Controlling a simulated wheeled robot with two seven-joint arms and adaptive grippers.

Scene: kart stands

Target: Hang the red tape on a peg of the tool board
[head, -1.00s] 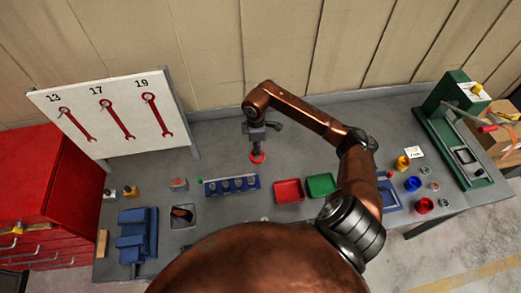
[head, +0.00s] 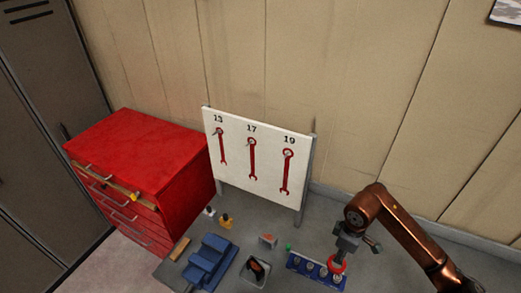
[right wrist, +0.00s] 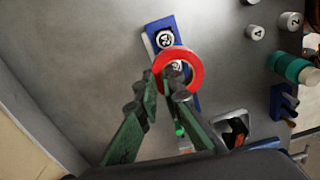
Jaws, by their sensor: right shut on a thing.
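The red tape (head: 337,264) is a ring held at the tips of my right gripper (head: 346,246). In the right wrist view the tape (right wrist: 196,72) shows as a ring across the green fingers of the right gripper (right wrist: 165,84), which are shut on it. It is over the blue rack, and the gap between them is hard to judge. The white tool board (head: 270,138) stands left of my right gripper, with red wrench shapes under 13, 17 and 19. Its pegs are too small to make out clearly. My left gripper is out of view.
The blue rack (head: 292,263) with several round parts lies below the tape. A grey tray (head: 246,276) and blue blocks (head: 208,262) lie further left. A red drawer cabinet (head: 145,155) stands left of the board. The space before the board is mostly clear.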

